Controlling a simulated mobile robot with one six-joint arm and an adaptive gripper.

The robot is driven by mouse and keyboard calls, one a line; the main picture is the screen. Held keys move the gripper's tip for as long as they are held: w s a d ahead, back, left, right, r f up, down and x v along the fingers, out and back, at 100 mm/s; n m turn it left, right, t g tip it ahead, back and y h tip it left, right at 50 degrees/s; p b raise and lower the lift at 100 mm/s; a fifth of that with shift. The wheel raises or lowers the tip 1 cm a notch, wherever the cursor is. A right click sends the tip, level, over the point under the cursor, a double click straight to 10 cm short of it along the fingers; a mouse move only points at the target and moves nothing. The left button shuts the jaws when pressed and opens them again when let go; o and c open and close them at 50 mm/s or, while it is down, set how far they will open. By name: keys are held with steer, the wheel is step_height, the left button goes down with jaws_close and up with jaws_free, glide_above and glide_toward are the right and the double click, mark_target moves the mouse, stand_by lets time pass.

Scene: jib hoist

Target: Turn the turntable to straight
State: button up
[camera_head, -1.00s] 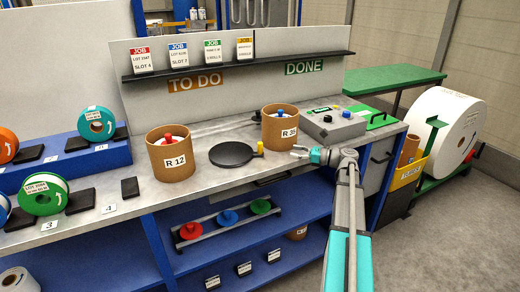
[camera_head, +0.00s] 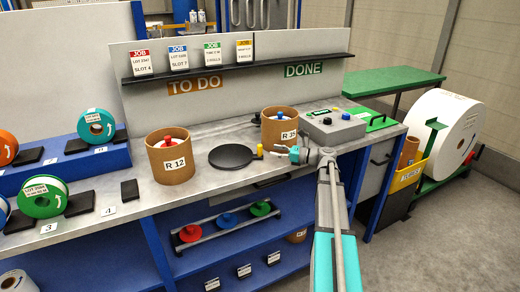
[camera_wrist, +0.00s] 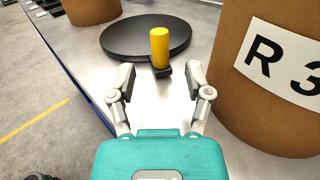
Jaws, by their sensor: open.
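The turntable (camera_head: 231,155) is a flat black disc on the grey bench, between two brown cardboard tubs. A yellow upright handle (camera_head: 260,150) sits on a small black tab at its rim, on the side toward my gripper. In the wrist view the turntable (camera_wrist: 125,38) lies ahead, and the yellow handle (camera_wrist: 160,46) stands just beyond my fingertips, nearly centred between them. My gripper (camera_wrist: 160,80) is open and empty. In the head view my gripper (camera_head: 284,152) is low over the bench, right of the handle and in front of the R 35 tub.
The R 35 tub (camera_head: 279,128) stands close on the gripper's right in the wrist view (camera_wrist: 265,85). The R 12 tub (camera_head: 170,160) stands left of the turntable. A grey control box (camera_head: 334,124) with buttons is at the bench's right. The bench's front edge runs close by.

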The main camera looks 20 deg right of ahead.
mark_target(260, 156)
steer(key=shift+x, duration=3.25)
jaws_close()
